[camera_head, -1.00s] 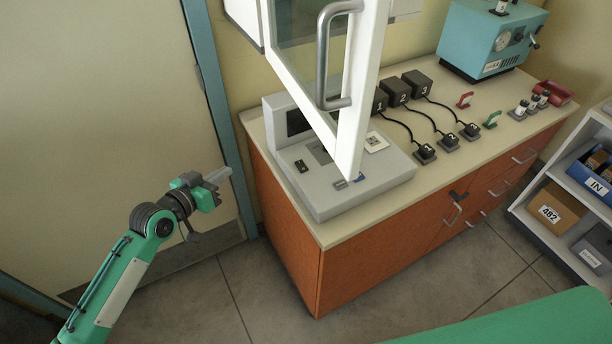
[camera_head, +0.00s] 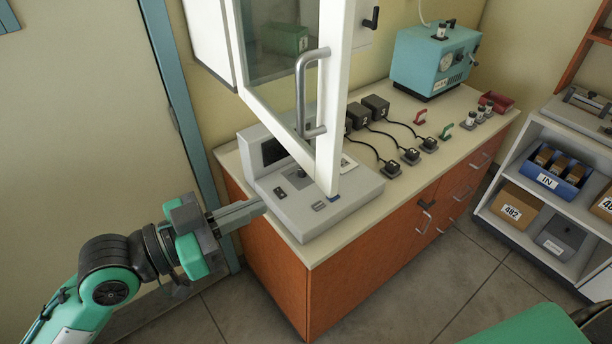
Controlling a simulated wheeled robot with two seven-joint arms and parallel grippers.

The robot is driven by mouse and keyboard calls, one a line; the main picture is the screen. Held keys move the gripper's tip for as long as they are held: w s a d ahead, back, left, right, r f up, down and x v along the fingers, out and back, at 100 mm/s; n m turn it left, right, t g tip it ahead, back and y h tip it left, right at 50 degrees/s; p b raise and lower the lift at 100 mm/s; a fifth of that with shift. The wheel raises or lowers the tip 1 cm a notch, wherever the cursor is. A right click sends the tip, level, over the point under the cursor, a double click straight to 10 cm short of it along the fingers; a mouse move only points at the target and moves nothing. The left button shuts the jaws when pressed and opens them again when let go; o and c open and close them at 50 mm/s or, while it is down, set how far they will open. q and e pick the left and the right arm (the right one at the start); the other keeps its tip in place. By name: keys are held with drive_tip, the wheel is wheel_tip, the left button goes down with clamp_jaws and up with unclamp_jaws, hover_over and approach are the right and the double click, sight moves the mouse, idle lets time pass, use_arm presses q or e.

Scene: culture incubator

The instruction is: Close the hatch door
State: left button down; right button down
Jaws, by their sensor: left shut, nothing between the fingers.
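The hatch door (camera_head: 329,100) is a white-framed glass door with a grey bar handle (camera_head: 301,95). It stands open, swung out from the white wall cabinet (camera_head: 205,37) at the top, with its lower corner in front of the grey console. Through the glass a green box (camera_head: 284,38) shows. My left gripper (camera_head: 262,205) is shut and empty. It is left of the console and below the door, apart from the door and handle. My right gripper is not in view.
The grey console (camera_head: 318,208) sits on the counter's left end, close to my left gripper. Behind are numbered black boxes (camera_head: 376,104) with cables, and a teal machine (camera_head: 432,62). A shelf (camera_head: 524,213) with bins stands at right. Floor before the orange cabinet (camera_head: 370,251) is clear.

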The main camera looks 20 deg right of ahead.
sight(323, 177)
use_arm(q)
drive_tip(key=p+x, duration=0.4)
drive_tip(key=x, duration=0.4)
drive_tip(key=shift+d+r, duration=0.15)
drive_tip(key=shift+d, duration=0.2)
drive_tip(key=shift+w+d+p, duration=0.2)
drive_tip(key=shift+d+p, duration=0.2)
drive_tip(key=shift+d, duration=0.3)
drive_tip(key=shift+w, duration=0.1)
